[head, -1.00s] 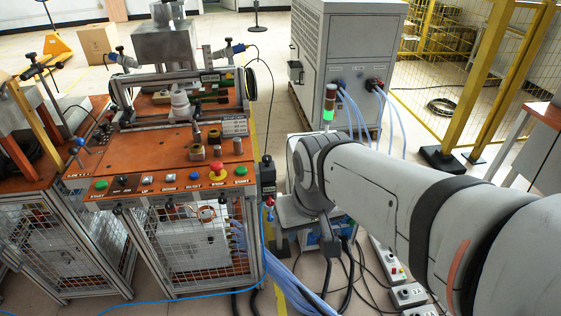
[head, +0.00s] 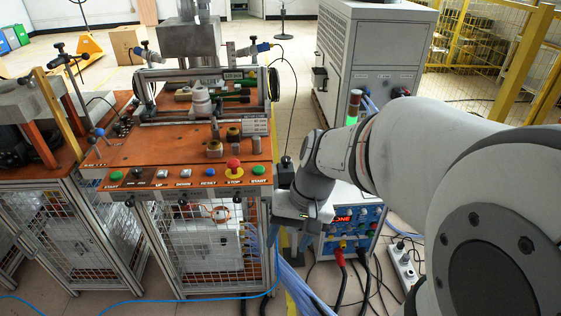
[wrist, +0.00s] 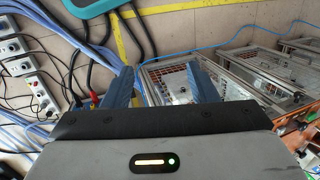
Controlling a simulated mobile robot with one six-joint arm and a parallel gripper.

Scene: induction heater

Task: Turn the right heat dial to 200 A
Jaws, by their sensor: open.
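The heater's control unit (head: 352,245) is a white and blue box on the floor right of the workbench. My gripper (head: 290,237) hangs beside the unit's left side, pointing down, apart from the panel. In the wrist view my gripper (wrist: 162,88) has its two blue fingers spread with nothing between them. The dial does not show in the wrist view.
The orange workbench (head: 150,161) with push buttons and a red stop knob (head: 233,170) stands left. Thick cables (head: 347,275) hang from the unit's front. A power strip (head: 403,262) lies on the floor right. A large grey cabinet (head: 372,60) stands behind.

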